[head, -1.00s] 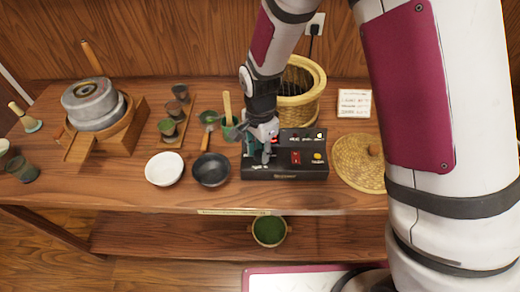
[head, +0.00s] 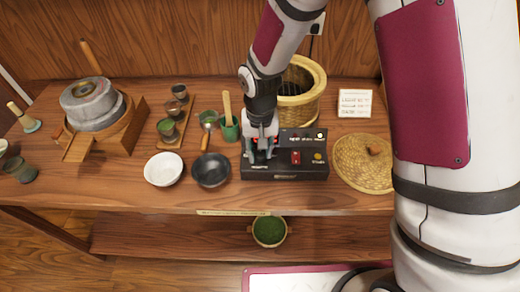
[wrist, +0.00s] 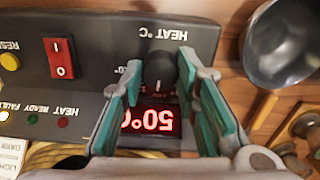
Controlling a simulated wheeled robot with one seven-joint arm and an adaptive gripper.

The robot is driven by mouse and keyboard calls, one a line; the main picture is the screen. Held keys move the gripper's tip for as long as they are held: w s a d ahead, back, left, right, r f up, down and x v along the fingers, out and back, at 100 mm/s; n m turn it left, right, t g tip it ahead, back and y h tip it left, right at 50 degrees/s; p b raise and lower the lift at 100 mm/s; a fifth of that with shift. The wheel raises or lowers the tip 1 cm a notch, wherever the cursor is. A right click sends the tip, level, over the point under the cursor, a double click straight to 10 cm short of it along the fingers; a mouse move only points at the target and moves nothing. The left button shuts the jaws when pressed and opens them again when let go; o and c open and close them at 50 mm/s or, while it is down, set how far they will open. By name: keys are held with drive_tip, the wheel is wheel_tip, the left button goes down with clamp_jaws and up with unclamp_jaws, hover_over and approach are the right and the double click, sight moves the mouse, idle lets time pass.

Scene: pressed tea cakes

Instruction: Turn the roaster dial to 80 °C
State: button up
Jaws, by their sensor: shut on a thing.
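The roaster's black control box (head: 300,172) stands on the wooden bench. In the wrist view its panel (wrist: 105,25) appears upside down, with "HEAT °C" printed beside a black round dial (wrist: 160,70). A red display (wrist: 150,120) beside the dial seems to read 50 °C, partly covered by my fingers. My gripper (wrist: 158,68) has its two teal-padded fingers on either side of the dial and is shut on it. In the head view my gripper (head: 260,154) reaches down onto the left part of the box, hiding the dial.
A red rocker switch (wrist: 59,58) and a yellow button (wrist: 9,61) share the panel. A black bowl (head: 211,170) and a white bowl (head: 163,169) stand left of the box. A woven basket (head: 315,75) is behind, a woven lid (head: 362,165) right.

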sight(260, 154)
drive_tip(key=n, duration=0.4)
drive_tip(key=shift+w+a+n, duration=0.1)
drive_tip(key=shift+w+n, duration=0.05)
drive_tip(key=shift+n, duration=0.15)
drive_tip(key=n, duration=0.3)
drive_tip(key=shift+n+b, duration=0.3)
drive_tip(key=shift+b, duration=0.1)
drive_tip(key=n, duration=0.8)
drive_tip(key=shift+n, duration=0.3)
drive_tip(key=o, duration=0.9)
drive_tip(key=shift+r, duration=0.1)
wheel_tip(260, 154, up, 12)
